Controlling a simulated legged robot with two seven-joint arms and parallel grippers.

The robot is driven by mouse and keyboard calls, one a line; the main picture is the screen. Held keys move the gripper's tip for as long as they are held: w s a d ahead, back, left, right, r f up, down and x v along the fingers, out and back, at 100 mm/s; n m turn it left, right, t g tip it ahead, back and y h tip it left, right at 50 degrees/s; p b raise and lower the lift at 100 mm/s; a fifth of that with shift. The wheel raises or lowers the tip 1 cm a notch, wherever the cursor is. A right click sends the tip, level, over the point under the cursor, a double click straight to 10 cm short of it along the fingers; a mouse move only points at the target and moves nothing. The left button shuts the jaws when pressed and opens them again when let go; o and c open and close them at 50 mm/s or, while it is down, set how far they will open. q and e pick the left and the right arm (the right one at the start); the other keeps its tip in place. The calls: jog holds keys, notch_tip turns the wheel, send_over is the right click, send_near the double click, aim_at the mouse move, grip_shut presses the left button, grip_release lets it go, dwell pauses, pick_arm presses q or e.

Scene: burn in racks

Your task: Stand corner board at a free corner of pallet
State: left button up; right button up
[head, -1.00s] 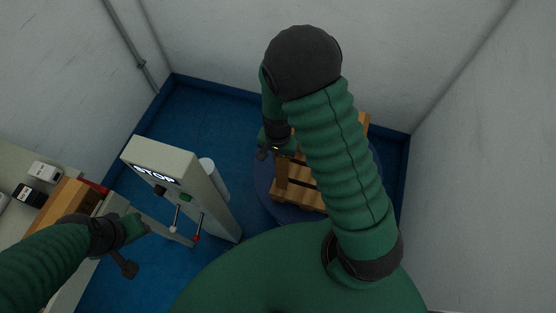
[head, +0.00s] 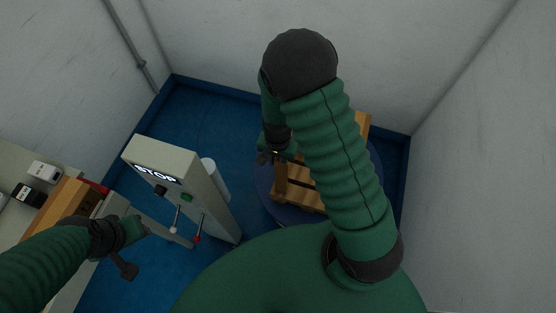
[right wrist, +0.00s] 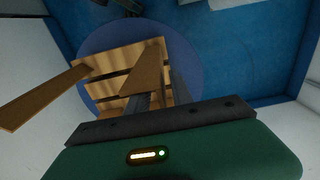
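The wooden pallet (head: 312,198) lies on a round dark blue turntable (head: 264,196), partly hidden by my right arm. My right gripper (head: 275,157) is over its left side, shut on a brown corner board (head: 281,182) that hangs down at the pallet's left edge. In the right wrist view this board (right wrist: 143,72) stands out from between the dark fingers over the slats (right wrist: 110,62). I cannot tell whether its foot touches anything. Another corner board (head: 363,122) stands at the far right corner; it looks long in the right wrist view (right wrist: 45,97). My left gripper (head: 130,252) is beside the control post.
A grey post with a STOP sign (head: 160,165) and small levers stands left of the turntable, a white cylinder (head: 214,178) behind it. A bench (head: 60,160) with a brown box (head: 65,205) and small items is at far left. Walls close in behind and right.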

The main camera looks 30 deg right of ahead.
notch_tip(320, 180, up, 11)
jog(key=p, duration=0.3)
jog(key=shift+a+r, duration=0.1)
jog(key=shift+r, duration=0.1)
jog(key=shift+s+r, duration=0.1)
jog(key=shift+r, duration=0.25)
jog(key=s+a+r+n+t, duration=0.2)
jog(key=s+r+n, duration=0.3)
jog(key=n, duration=0.5)
jog(key=shift+s+a+r, duration=0.2)
jog(key=shift+a+r, duration=0.3)
jog(key=shift+r, duration=0.1)
